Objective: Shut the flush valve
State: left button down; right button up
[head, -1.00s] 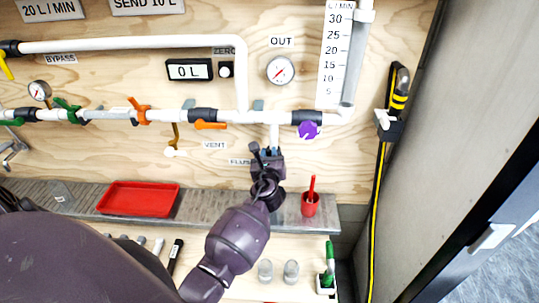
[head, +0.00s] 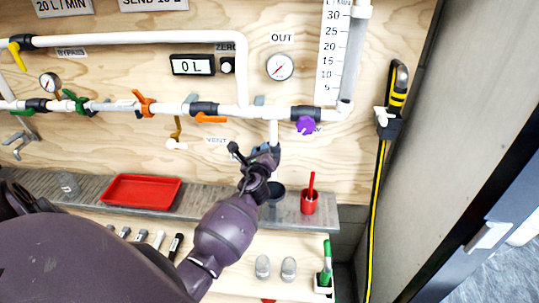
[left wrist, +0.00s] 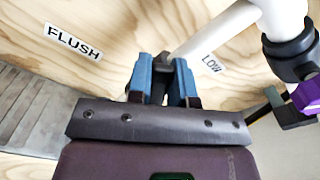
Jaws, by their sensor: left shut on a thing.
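The flush valve shows in the left wrist view as a dark handle (left wrist: 162,65) at the end of a white pipe (left wrist: 215,30), between the FLUSH (left wrist: 73,42) and LOW labels. My left gripper (left wrist: 168,78) has its blue fingers on either side of this handle and is shut on it. In the head view my left gripper (head: 265,153) is at the lower end of the short white drop pipe (head: 274,131) and hides most of the valve. The handle's exact angle is hard to tell. My right gripper is not in view.
Above is a pipe run with a purple valve handle (head: 306,125), an orange handle (head: 210,118) and a gauge (head: 280,67). Below, the grey shelf (head: 232,205) holds a red tray (head: 142,191) and a red cup (head: 310,202). A yellow-black hose hangs at right.

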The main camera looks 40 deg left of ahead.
pick_arm(q)
notch_tip(320, 180, down, 6)
jog(key=s+a+n+b, duration=0.1)
jog(key=a+n+b, duration=0.1)
jog(key=n+b, duration=0.4)
jog(key=n, duration=0.5)
jog(key=shift+s+a+r+n, duration=0.25)
jog(key=shift+s+n, duration=0.05)
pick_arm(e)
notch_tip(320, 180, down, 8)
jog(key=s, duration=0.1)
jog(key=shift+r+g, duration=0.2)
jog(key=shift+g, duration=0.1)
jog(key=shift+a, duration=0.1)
pick_arm(q)
jog(key=c, duration=1.1)
grip_release()
jog(key=shift+o, duration=0.4)
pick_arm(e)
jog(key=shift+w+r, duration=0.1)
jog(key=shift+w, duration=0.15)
